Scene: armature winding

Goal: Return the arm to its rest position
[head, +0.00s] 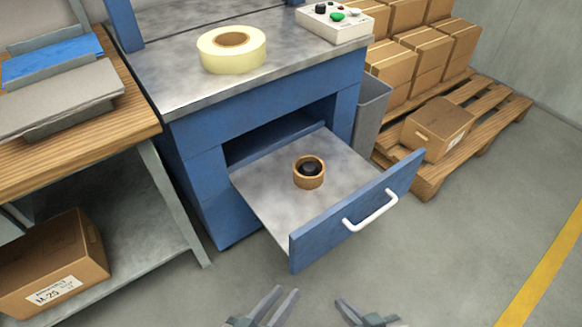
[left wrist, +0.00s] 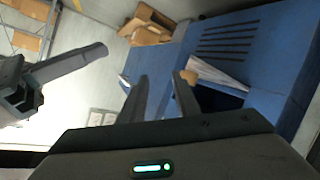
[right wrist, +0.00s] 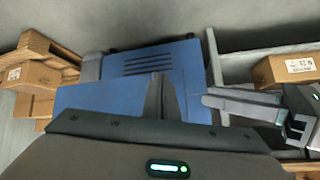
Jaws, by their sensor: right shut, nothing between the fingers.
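My left gripper (head: 286,294) is at the bottom edge of the head view, in front of the open drawer. Its two fingers stand apart with nothing between them in the left wrist view (left wrist: 160,85). My right gripper (head: 343,302) is to its right, also low in the head view. Its fingers are together and empty in the right wrist view (right wrist: 160,85). The blue drawer (head: 355,215) is pulled out of the blue cabinet (head: 195,165). A copper-brown ring with a dark centre (head: 309,178) sits on the drawer's floor. Neither gripper touches the drawer.
A pale yellow roll (head: 232,62) and a control box (head: 335,22) with buttons stand on the cabinet top. A wooden table (head: 70,140) is at left, with a carton (head: 50,265) below. Cartons on a pallet (head: 480,110) and a grey bin (head: 370,105) are at right. The floor right of the drawer is clear.

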